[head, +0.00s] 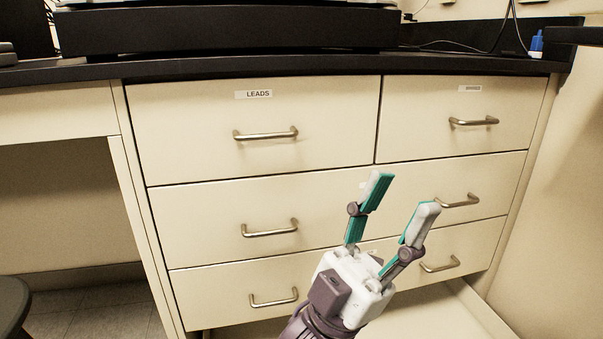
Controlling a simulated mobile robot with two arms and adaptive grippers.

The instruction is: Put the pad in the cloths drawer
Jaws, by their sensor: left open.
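My left gripper (402,198) is open and empty, with its fingers pointing up in front of the middle drawer row. It hides part of that row and of the row below. No pad can be made out. No drawer label that I can read says cloths. The top left drawer (200,125) is labelled LEADS. The top right drawer (420,140) has a label too small to read. Below the drawer fronts, a pale surface (450,312) juts out at the bottom right, perhaps a pulled-out lowest drawer, mostly cut off. My right gripper is not in view.
The drawers with metal handles (266,134) above look shut. A dark worktop (300,66) with a black instrument base (220,30) runs above them. An open knee space (60,200) is at the left, with a dark stool (12,300) at the lower left edge.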

